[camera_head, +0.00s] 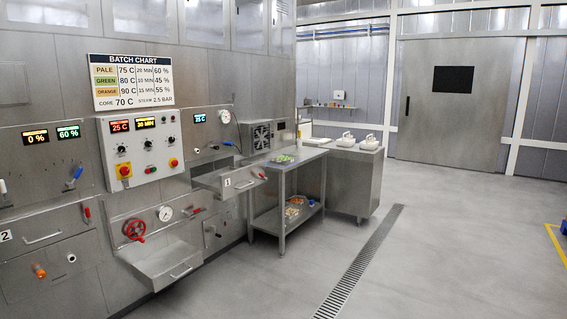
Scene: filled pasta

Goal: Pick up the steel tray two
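Neither of my grippers shows in the head view. I cannot single out a steel tray marked two. A closed steel front at the left edge carries the label 2 (6,236) and has a bar handle (43,239). A steel drawer labelled 1 (227,183) stands pulled out of the machine at the middle. A steel table (309,153) beside it bears small green pieces (283,159), and its lower shelf (270,220) holds small orange and pale pieces (293,211). Whether these pieces lie in trays is too small to tell.
A second open steel drawer or bin (162,262) juts out low, below a red valve wheel (134,229). A steel cabinet (352,185) with two white devices (346,139) stands behind the table. A floor drain (360,262) runs past them.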

